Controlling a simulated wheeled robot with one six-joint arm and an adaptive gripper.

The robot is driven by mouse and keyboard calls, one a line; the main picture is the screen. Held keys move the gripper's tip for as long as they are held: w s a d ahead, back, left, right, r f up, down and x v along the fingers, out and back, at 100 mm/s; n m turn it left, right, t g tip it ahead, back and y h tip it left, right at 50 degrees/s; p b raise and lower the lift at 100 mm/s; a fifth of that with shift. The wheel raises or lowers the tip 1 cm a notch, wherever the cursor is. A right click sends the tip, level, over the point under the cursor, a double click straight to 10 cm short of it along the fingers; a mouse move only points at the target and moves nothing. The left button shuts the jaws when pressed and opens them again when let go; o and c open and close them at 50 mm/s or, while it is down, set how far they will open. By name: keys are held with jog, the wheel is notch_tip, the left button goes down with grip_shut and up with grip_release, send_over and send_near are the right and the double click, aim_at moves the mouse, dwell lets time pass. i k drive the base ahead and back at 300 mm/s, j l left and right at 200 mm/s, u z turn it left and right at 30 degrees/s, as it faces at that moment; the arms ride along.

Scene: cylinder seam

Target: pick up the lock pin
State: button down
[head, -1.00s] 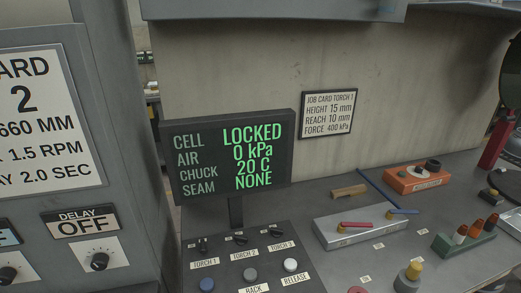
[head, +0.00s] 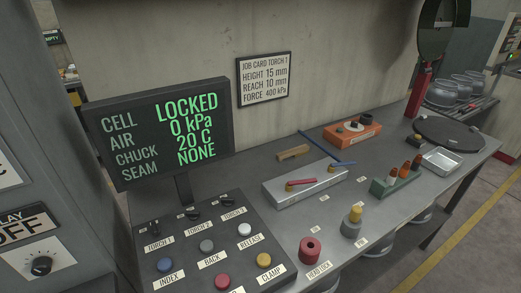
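No part is plainly marked as the lock pin. A red round piece with a dark hole in its top (head: 310,251) stands near the bench's front edge, behind a label reading HEAD LOCK (head: 320,269). To its right a yellow-topped upright piece (head: 355,214) stands in a grey round base (head: 350,230); its small label is too small to read. Either could be tied to the lock pin; I cannot tell which. My gripper is not in view.
A button panel (head: 240,272) and a display (head: 160,130) reading LOCKED stand at left. A silver block with red and blue levers (head: 295,196), an orange box (head: 345,138), a green rack (head: 392,186) and a metal tray (head: 442,161) share the grey bench.

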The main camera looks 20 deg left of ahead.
aim_at(355, 214)
jog(key=k+l+u, duration=0.15)
jog(key=l+u, duration=0.3)
jog(key=k+l+u, duration=0.2)
jog(key=l+u, duration=0.25)
jog(key=k+l+u, duration=0.2)
jog(key=u, duration=0.2)
